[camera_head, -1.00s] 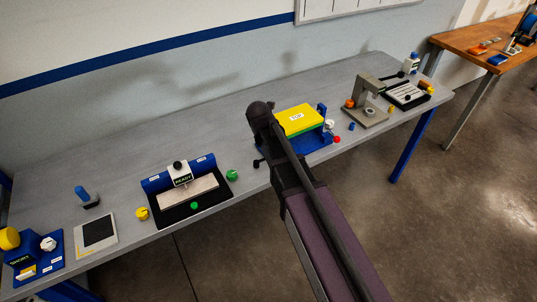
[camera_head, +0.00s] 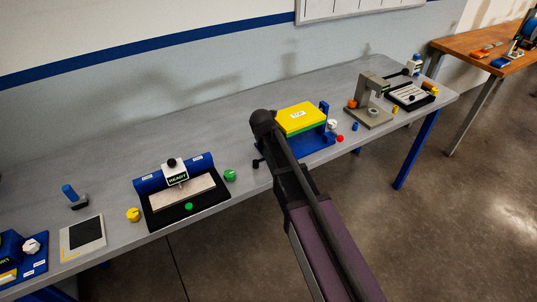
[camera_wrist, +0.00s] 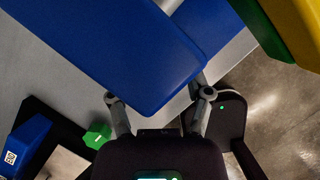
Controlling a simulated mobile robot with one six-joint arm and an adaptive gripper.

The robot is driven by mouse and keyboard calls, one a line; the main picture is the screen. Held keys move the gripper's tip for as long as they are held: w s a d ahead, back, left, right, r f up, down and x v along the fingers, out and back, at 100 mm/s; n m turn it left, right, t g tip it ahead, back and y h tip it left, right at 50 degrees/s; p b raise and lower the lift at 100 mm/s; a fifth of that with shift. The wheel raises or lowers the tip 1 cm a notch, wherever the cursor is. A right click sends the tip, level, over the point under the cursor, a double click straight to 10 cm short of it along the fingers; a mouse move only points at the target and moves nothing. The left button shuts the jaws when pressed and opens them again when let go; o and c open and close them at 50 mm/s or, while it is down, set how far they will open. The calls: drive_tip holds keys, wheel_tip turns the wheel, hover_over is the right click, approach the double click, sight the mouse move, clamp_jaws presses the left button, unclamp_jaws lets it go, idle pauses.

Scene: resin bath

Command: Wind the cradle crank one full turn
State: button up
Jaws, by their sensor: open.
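A blue cradle-like stand (camera_head: 312,147) holds a yellow-topped green block (camera_head: 300,118) near the middle of the bench. A small black knob (camera_head: 256,163) shows at its left, and a white knob (camera_head: 332,124) and red ball (camera_head: 340,138) at its right. I cannot tell which is the crank. My arm (camera_head: 264,120) covers the stand's left part. In the wrist view, my gripper (camera_wrist: 159,98) has its fingers apart, with a broad blue panel (camera_wrist: 110,45) close by them; contact is unclear. The yellow and green block (camera_wrist: 290,30) fills the upper right corner there.
Left along the grey bench are a black tray (camera_head: 158,222) with a blue roller and READY sign, a green knob (camera_head: 230,175) and a yellow knob (camera_head: 133,215). A grey press-like stand (camera_head: 371,100) stands to the right. Open floor lies in front.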

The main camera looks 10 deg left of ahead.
drive_tip(key=shift+b+x, duration=0.6)
drive_tip(key=shift+x, duration=0.3)
clamp_jaws()
